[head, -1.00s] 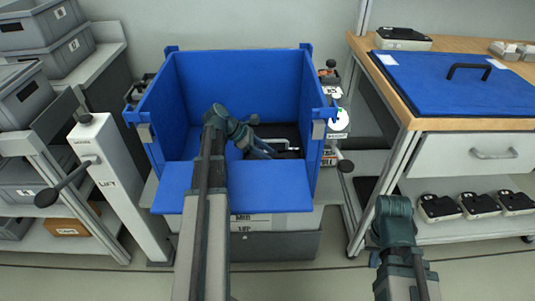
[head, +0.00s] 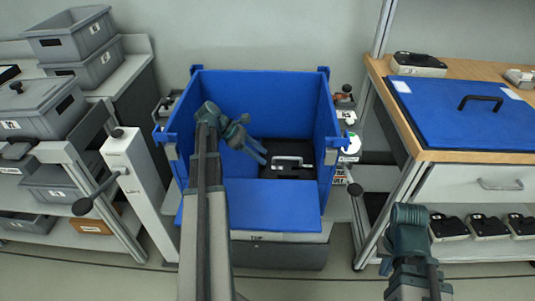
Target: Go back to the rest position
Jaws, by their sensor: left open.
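My left arm reaches forward over the lowered front flap of the blue box (head: 262,97). Its gripper (head: 262,156) is open and empty inside the box, apart from the black case. The black case with a light handle (head: 291,164) lies on the box floor, to the right of the gripper. My right gripper (head: 386,266) is low at the right, in front of the workbench, with its jaws mostly hidden by its own wrist.
A lift post with a lever (head: 138,185) stands left of the box, beside a shelf with grey bins (head: 40,103). At right is a workbench with a blue lid (head: 470,112) and several black devices (head: 482,226) on its lower shelf. Grey floor is clear in front.

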